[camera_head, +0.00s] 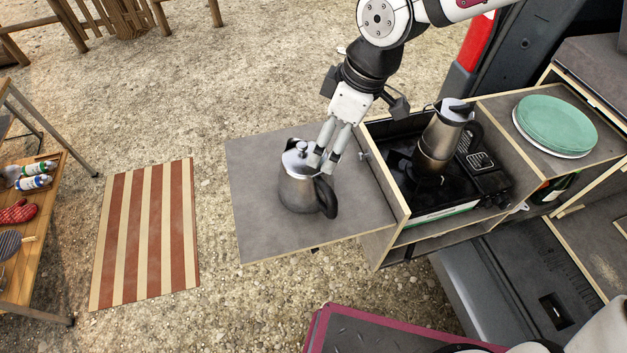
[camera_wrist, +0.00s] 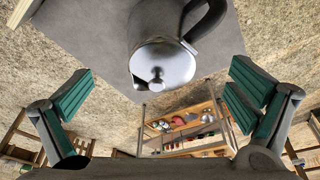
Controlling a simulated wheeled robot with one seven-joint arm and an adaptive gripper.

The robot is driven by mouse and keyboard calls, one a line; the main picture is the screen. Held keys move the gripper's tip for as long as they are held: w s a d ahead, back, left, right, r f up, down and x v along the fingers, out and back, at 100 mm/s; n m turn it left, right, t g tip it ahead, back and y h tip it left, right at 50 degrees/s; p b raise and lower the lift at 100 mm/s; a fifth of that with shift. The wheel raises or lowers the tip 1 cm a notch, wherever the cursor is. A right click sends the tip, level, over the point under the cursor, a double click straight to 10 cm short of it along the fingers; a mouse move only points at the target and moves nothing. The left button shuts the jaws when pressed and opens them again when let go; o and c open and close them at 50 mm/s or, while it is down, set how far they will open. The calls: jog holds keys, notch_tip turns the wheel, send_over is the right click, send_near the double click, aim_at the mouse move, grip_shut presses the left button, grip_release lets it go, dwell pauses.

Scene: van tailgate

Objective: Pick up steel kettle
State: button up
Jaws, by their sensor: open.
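The steel kettle (camera_head: 297,190) stands upright on the grey fold-out shelf (camera_head: 258,224). It has a domed lid with a round knob and a black handle on its right side. My gripper (camera_head: 324,160) is above and beside the kettle's upper right, near the lid and handle; I cannot tell whether it touches. In the wrist view the kettle's lid (camera_wrist: 163,66) lies ahead at the top middle, between the spread fingers of my gripper (camera_wrist: 158,95). The jaws are open, and nothing is held.
A moka pot (camera_head: 440,140) stands on the black camping stove (camera_head: 398,165) right of the shelf, behind a wooden panel. Green plates (camera_head: 556,123) are stacked at the far right. A striped mat (camera_head: 147,235) lies on the gravel, and a wooden table (camera_head: 42,240) with several items stands left.

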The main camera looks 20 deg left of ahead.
aim_at(323, 159)
jog(key=x, duration=0.5)
jog(key=shift+f+b, duration=0.3)
jog(key=shift+x, duration=2.8)
jog(key=shift+s+a+r, duration=0.1)
jog(key=shift+s+a, duration=0.05)
jog(key=shift+c, duration=0.6)
jog(key=c, duration=1.2)
jog(key=shift+o, duration=0.2)
